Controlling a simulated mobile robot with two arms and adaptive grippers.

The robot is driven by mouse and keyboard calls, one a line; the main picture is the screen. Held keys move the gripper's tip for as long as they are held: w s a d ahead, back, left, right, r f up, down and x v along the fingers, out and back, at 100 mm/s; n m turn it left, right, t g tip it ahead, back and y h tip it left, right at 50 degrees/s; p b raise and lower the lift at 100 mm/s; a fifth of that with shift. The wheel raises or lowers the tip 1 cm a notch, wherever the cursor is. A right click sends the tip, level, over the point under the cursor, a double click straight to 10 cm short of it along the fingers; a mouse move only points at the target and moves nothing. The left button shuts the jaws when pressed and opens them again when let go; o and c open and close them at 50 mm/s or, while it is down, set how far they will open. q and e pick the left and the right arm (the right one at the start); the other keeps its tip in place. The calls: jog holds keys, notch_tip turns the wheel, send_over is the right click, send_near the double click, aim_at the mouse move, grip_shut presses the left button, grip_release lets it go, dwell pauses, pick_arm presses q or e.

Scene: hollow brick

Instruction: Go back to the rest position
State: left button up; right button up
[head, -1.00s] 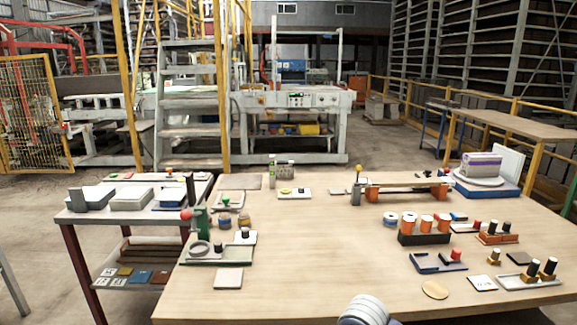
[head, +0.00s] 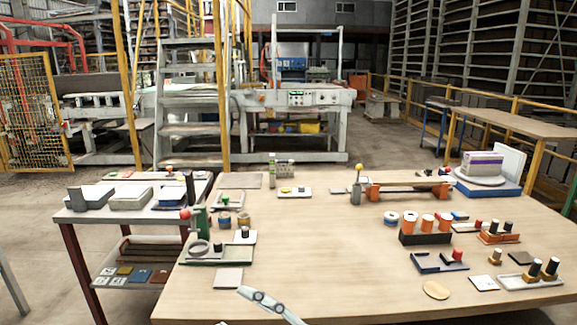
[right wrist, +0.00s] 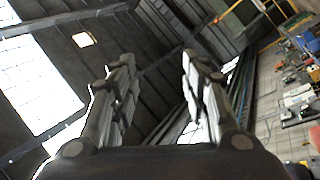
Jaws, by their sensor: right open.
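My right gripper (right wrist: 157,72) fills the lower middle of the right wrist view. Its two fingers stand wide apart with nothing between them. Behind them are the ceiling, roof beams and bright windows, so it points upward, away from the tabletop. In the head view, a pale grey part of my own arm slants in at the bottom edge, in front of the wooden table (head: 330,260). I cannot tell which link it is. My left gripper is not in view.
The table carries an orange-white spool rack (head: 425,238), a green-posted fixture (head: 215,255) and a blue box with a plate (head: 487,188). A side bench (head: 90,215) stands left. The table's front middle is mostly clear.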

jog(key=w+d+f+m+t+h, duration=0.1)
jog(key=w+d+m+t+h, duration=0.3)
jog(key=d+m+t+h, duration=0.3)
jog(key=w+d+f+m+t+h, duration=0.2)
jog(key=w+d+m+t+h, duration=0.3)
jog(key=d+m+h, duration=0.4)
jog(key=s+d+f+m+g+h, duration=0.4)
jog(key=d+f+m+g+h, duration=0.15)
jog(key=d+f, duration=0.6)
jog(key=s+f+n+g+y, duration=0.1)
jog(key=s+f+n+g, duration=0.1)
jog(key=s+f+g, duration=1.45)
jog(key=s+f+t+p, duration=0.15)
jog(key=s+f, duration=0.25)
jog(key=f, duration=1)
jog(key=s+f+t, duration=0.2)
jog(key=s+f, duration=0.2)
jog(key=f, duration=1)
jog(key=s+d+f, duration=0.2)
jog(key=s+f, duration=1.2)
jog(key=s, duration=0.2)
jog(key=shift+d+g+p, duration=0.2)
jog(key=shift+g+p, duration=0.15)
jog(key=shift+g, duration=0.1)
